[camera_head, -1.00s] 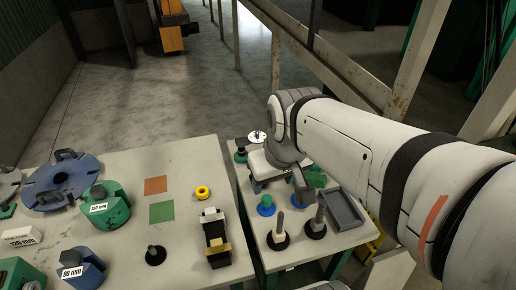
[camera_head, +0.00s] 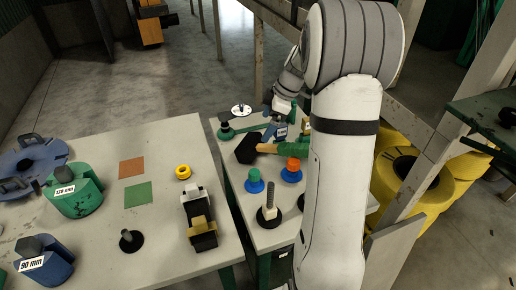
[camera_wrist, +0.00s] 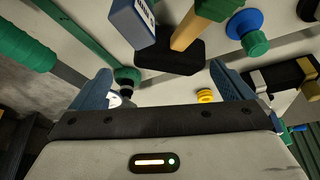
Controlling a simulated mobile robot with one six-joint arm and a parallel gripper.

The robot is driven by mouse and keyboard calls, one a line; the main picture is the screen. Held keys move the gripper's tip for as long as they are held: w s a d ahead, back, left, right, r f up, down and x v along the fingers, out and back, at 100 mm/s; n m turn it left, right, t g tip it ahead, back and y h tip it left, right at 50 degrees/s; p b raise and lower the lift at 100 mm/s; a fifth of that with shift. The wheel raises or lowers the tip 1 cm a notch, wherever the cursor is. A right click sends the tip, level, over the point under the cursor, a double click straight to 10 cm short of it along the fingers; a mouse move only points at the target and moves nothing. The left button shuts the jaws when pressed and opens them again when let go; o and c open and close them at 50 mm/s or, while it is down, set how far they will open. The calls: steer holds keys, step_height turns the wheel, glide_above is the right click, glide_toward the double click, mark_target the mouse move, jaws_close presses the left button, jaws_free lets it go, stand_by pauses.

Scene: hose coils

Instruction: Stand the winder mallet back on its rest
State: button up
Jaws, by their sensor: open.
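The mallet lies on its side on the small right-hand table. Its black head (camera_head: 247,149), tan handle (camera_head: 268,148) and green grip end (camera_head: 290,147) show in the head view, the grip partly behind my arm. In the wrist view its black head (camera_wrist: 170,57) and tan handle (camera_wrist: 188,30) are beyond my fingers, and the grip runs out of the top edge. My gripper (camera_wrist: 160,72) is open, with nothing between its two blue fingers. A blue block with a white label (camera_wrist: 132,22) is close beside the mallet. I cannot tell which thing is the rest.
A blue disc with green knob (camera_head: 254,182), one with orange knob (camera_head: 291,172) and a grey post on a black base (camera_head: 269,212) stand nearby. A black knob on a green base (camera_head: 226,130) is behind left. The left table holds a yellow ring (camera_head: 183,172) and labelled blocks.

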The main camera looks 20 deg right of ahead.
mark_target(259, 140)
steer(key=x, duration=0.3)
steer(key=p+x, duration=0.1)
steer(key=x, duration=0.2)
steer(key=shift+s+a+f, duration=0.1)
steer(key=shift+s+f, duration=0.05)
steer(key=shift+f, duration=0.2)
steer(key=c, duration=1.6)
steer(key=shift+r, duration=0.1)
steer(key=shift+c, duration=0.9)
